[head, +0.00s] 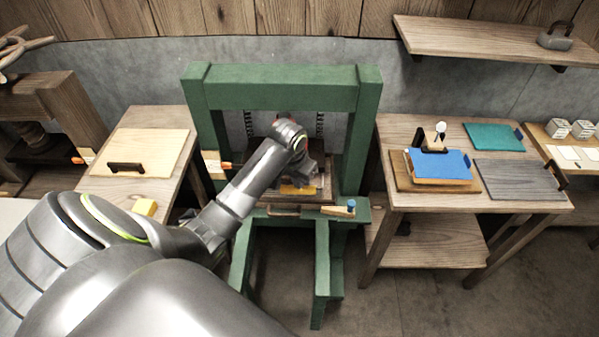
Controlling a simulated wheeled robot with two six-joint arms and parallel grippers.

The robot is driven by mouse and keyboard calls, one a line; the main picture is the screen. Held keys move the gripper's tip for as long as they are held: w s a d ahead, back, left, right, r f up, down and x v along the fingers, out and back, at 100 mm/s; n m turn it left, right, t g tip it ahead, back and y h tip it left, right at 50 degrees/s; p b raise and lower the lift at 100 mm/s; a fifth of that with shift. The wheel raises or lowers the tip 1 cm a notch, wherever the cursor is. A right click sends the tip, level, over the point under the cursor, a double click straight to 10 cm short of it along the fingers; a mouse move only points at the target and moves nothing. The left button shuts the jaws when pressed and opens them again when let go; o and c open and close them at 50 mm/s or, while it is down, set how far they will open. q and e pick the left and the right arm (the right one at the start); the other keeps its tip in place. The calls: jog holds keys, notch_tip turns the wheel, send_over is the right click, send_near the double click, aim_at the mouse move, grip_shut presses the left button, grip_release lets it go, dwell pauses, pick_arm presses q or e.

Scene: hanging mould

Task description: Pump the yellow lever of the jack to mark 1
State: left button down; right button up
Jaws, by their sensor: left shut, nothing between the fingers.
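My left arm reaches in from the left. My left gripper (308,184) points down inside the frame, shut and empty, close above a yellow part (292,190) low in the frame. This may be the jack's lever; the arm hides much of it, and I cannot tell whether they touch. A pale card with an orange pointer (224,165) is on the left post; its marks are too small to read. My right gripper is not in view.
A tan piece with a blue knob (351,205) sits at the frame's front right. The right table (396,133) holds blue, teal and grey boards. A shelf (470,42) hangs above.

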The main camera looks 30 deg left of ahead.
pick_arm(q)
notch_tip(320, 180, down, 14)
jog(key=r+b, duration=0.1)
jog(key=b, duration=0.5)
notch_tip(320, 180, up, 12)
jog(key=p, duration=0.6)
jog(key=shift+f, duration=0.1)
jog(key=shift+r, duration=0.65)
